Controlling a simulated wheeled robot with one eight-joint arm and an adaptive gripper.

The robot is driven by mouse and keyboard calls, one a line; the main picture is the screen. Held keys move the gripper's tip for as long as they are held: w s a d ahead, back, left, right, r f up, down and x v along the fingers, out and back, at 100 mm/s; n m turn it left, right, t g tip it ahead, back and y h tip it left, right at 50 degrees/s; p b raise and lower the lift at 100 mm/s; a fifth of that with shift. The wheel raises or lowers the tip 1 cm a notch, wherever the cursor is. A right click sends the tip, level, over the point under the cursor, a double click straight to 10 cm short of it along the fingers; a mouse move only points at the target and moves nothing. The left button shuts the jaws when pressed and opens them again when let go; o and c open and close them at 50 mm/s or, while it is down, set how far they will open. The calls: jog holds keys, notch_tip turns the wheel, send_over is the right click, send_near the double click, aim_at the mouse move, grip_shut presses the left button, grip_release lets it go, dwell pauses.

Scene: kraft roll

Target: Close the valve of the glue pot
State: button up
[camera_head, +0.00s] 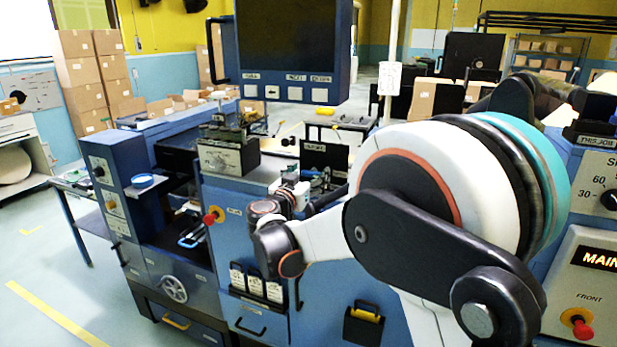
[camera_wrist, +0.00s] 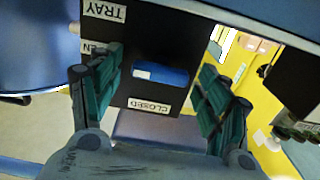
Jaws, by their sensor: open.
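In the wrist view, a blue lever-like bar (camera_wrist: 160,74) sits in front of a black panel (camera_wrist: 147,104); I take it for the valve handle. A label reading CLOSED (camera_wrist: 149,106) is below it, and a partly hidden label ending in EN (camera_wrist: 88,47) is to the left. My gripper (camera_wrist: 161,66) is open, with one teal finger on each side of the bar and visible gaps on both sides. The glue pot itself cannot be made out clearly. In the head view, a black plate (camera_head: 327,155) stands near the wrist, and my arm hides much of that area.
A label reading TRAY (camera_wrist: 104,10) is at the wrist view's top. In the head view, a monitor (camera_head: 290,50) hangs above the blue machine (camera_head: 240,215). A red knob (camera_head: 212,216) is on its front. Cardboard boxes (camera_head: 85,75) stand behind; floor is clear at lower left.

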jog(key=c, duration=1.1)
jog(key=shift+o, duration=0.2)
jog(key=shift+n, duration=0.3)
jog(key=n, duration=0.3)
jog(key=shift+n+b, duration=0.3)
jog(key=n, duration=0.4)
jog(key=shift+a+n, duration=0.15)
jog(key=shift+n, duration=0.15)
jog(key=n, duration=0.4)
jog(key=shift+f+n+b, duration=0.1)
jog(key=shift+n+b, duration=0.2)
jog(key=shift+b, duration=0.05)
jog(key=shift+n, duration=2.2)
